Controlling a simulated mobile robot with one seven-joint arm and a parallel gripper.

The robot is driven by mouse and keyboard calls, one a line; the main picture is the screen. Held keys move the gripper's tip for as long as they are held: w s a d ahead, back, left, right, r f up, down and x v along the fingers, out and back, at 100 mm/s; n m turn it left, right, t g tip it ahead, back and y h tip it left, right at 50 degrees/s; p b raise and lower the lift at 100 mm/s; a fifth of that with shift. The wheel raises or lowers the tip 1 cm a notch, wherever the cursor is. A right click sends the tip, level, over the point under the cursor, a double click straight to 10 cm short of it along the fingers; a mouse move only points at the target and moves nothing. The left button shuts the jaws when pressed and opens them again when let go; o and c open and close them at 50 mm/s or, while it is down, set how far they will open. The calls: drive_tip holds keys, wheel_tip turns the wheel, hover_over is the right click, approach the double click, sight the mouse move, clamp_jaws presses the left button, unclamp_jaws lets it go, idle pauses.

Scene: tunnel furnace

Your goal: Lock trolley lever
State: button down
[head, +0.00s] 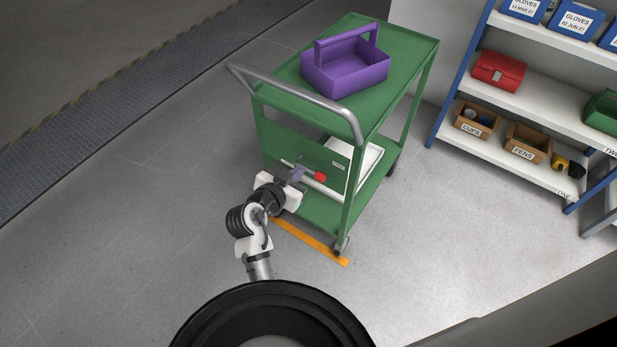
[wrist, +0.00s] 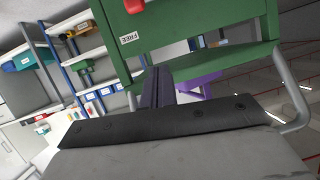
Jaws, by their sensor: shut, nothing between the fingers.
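The trolley (head: 345,215) is green, with a grey push handle (head: 300,95) on its near side. Its lever has a red grip (head: 320,176), low on the near end panel, pointing right in the head view. The red grip also shows at the top edge of the wrist view (wrist: 134,6), near a white label reading FREE (wrist: 129,37). My gripper (head: 298,174) is shut and empty, just left of the red grip in the head view. Whether it touches the lever I cannot tell. In the wrist view its closed fingers (wrist: 157,86) point toward the green panel.
A purple tote (head: 345,68) stands on the trolley's top. A white tray (head: 362,160) lies on a lower level. An orange floor strip (head: 310,242) runs by the near wheels. Shelves (head: 510,95) with bins stand at the right. The floor left of the trolley is clear.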

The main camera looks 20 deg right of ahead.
drive_tip(key=shift+s+d+f+m+g, duration=0.3)
drive_tip(key=shift+s+d+f+g, duration=0.1)
drive_tip(key=shift+s+d+f, duration=0.25)
drive_tip(key=shift+r, duration=0.1)
drive_tip(key=p, duration=0.3)
hover_over(318, 176)
drive_tip(key=f, duration=0.2)
drive_tip(key=s+f, duration=0.1)
drive_tip(key=f, duration=0.1)
drive_tip(key=shift+d, duration=0.25)
drive_tip(key=f, duration=0.2)
drive_tip(key=shift+s+a+f, duration=0.1)
drive_tip(key=shift+a+f, duration=0.2)
drive_tip(key=shift+a, duration=0.1)
drive_tip(key=shift+a+f, duration=0.1)
drive_tip(key=shift+f, duration=0.55)
drive_tip(key=shift+f, duration=0.2)
drive_tip(key=shift+s+b, duration=0.1)
drive_tip(key=shift+b, duration=0.3)
